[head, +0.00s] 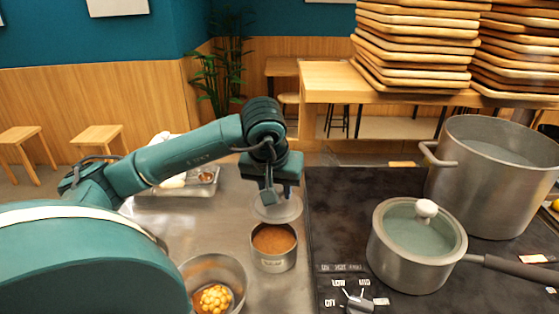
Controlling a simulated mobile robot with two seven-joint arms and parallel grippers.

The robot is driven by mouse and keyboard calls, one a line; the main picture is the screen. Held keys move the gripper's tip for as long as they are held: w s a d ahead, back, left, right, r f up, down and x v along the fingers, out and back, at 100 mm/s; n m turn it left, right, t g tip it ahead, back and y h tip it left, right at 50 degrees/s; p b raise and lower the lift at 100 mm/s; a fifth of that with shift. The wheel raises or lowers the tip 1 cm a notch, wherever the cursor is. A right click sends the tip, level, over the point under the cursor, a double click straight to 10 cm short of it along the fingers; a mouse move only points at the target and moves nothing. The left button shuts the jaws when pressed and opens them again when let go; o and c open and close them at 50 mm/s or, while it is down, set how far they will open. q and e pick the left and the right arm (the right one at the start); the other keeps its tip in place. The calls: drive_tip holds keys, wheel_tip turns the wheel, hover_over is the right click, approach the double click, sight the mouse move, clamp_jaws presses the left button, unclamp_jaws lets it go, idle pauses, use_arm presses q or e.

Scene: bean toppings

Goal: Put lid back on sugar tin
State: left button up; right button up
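The sugar tin (274,262) stands upright on the steel counter, left of the stove edge, with its top uncovered and brown sugar (273,238) inside. My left gripper (268,194) points down above the tin, a little toward its far side. It appears shut on the top of a round, pale see-through lid (285,209). The lid hangs just above the far rim of the tin, apart from the sugar. The fingertips hide the lid's grip. My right gripper is not in view.
A steel bowl (232,268) with yellow balls sits left of the tin, partly hidden by my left arm. A lidded saucepan (408,265) and large pot (495,185) stand on the dark stove. A metal tray (192,190) lies behind. Stacked wooden trays (415,45) are farther back.

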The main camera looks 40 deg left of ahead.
sight(273, 213)
use_arm(q)
drive_tip(key=shift+s+d+r+m+p, duration=0.2)
drive_tip(key=shift+s+d+r, duration=0.15)
drive_tip(key=shift+s, duration=0.2)
drive_tip(key=shift+s+d+r+m+p, duration=0.2)
drive_tip(key=shift+s+d+r, duration=0.1)
drive_tip(key=shift+s, duration=0.5)
drive_tip(key=shift+d+f+b, duration=0.1)
drive_tip(key=shift+f+b, duration=0.45)
drive_tip(key=shift+f, duration=0.25)
drive_tip(key=shift+f+b, duration=0.55)
drive_tip(key=shift+f, duration=0.65)
drive_tip(key=shift+f+b, duration=0.85)
drive_tip(key=shift+b, duration=0.2)
drive_tip(key=shift+f+b, duration=0.35)
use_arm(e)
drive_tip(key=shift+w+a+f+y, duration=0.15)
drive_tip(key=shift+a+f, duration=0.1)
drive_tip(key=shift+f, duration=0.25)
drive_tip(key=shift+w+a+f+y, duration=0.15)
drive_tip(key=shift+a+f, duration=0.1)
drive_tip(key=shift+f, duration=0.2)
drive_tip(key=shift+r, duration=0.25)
